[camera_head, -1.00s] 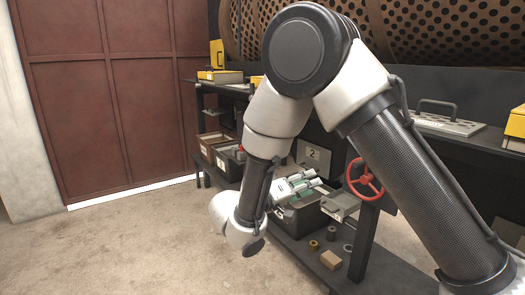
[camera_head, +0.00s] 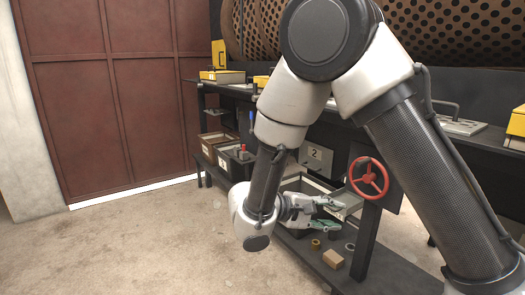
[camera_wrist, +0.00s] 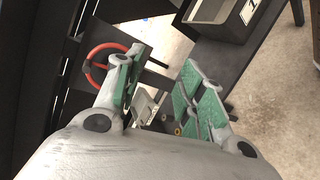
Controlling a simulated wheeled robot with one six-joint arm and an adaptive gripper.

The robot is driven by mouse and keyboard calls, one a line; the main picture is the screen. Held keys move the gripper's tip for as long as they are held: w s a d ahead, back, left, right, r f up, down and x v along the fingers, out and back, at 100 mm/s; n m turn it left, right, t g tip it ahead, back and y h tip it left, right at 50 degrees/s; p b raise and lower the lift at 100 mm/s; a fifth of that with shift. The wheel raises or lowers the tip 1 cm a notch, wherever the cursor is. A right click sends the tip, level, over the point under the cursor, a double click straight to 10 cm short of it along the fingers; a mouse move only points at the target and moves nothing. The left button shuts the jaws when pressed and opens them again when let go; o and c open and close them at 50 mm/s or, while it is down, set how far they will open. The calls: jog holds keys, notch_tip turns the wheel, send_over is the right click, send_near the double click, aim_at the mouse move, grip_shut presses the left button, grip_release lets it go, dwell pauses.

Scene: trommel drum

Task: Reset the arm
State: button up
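My gripper (camera_head: 322,213) is at the lower right of centre in the head view, at the end of my bent arm. It is beside the lower shelf of the dark bench, left of the red handwheel (camera_head: 368,178). In the wrist view my gripper (camera_wrist: 158,88) has its two green-padded fingers spread wide apart with nothing between them. The handwheel also shows in the wrist view (camera_wrist: 97,72), behind the left finger.
Rolls and a wooden block (camera_head: 333,259) lie on the lower shelf (camera_head: 312,268). Dark crates (camera_head: 208,148) stand further left. The floor (camera_head: 150,240) at left is clear.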

jog(key=s+d+r+m+y, duration=0.7)
jog(key=s+d+r+y, duration=0.6)
jog(key=s+d, duration=0.5)
notch_tip(320, 180, up, 2)
jog(key=shift+s+d+r+y, duration=0.1)
jog(key=shift+s+d+y, duration=0.15)
jog(key=shift+y, duration=0.05)
